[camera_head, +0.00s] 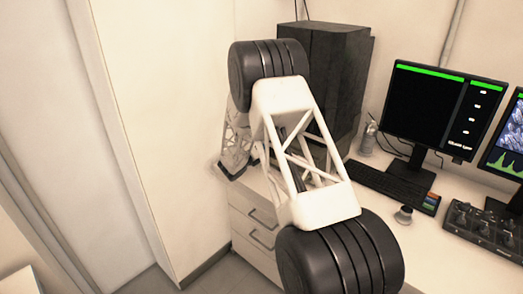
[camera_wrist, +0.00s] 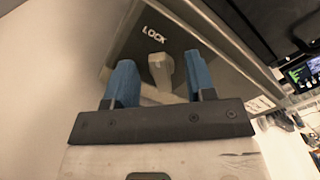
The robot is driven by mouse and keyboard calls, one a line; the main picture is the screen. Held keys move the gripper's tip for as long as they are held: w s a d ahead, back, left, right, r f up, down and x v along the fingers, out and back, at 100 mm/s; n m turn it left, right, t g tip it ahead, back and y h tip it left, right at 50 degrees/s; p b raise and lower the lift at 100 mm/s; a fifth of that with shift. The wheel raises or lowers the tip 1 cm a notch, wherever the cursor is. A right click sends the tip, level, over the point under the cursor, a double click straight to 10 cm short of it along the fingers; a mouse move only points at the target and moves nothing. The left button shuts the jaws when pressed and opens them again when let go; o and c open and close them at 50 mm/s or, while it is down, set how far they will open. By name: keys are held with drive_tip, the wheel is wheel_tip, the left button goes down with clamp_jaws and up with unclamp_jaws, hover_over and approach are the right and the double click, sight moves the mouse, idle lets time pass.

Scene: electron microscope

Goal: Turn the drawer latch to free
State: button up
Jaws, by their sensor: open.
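The drawer latch (camera_wrist: 161,72) is a pale knob on a dark grey panel (camera_wrist: 190,42), under the printed word LOCK. It shows in the wrist view at the upper middle. My gripper (camera_wrist: 160,82) is open, with one blue finger on each side of the latch. There is a visible gap between each finger and the latch, and I cannot tell how far the fingertips reach along it. In the head view my arm's large dark joints and white lattice link fill the middle, and neither the gripper nor the latch can be made out there.
A white desk (camera_head: 398,235) with drawers (camera_head: 252,228) stands beside a pale wall. On it are a dark computer case (camera_head: 335,75), a monitor (camera_head: 440,108), a keyboard (camera_head: 385,184) and a control panel (camera_head: 485,228). Floor shows left of the drawers.

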drive_tip(key=shift+w+d, duration=0.15)
drive_tip(key=c, duration=0.8)
drive_tip(key=shift+c, duration=0.2)
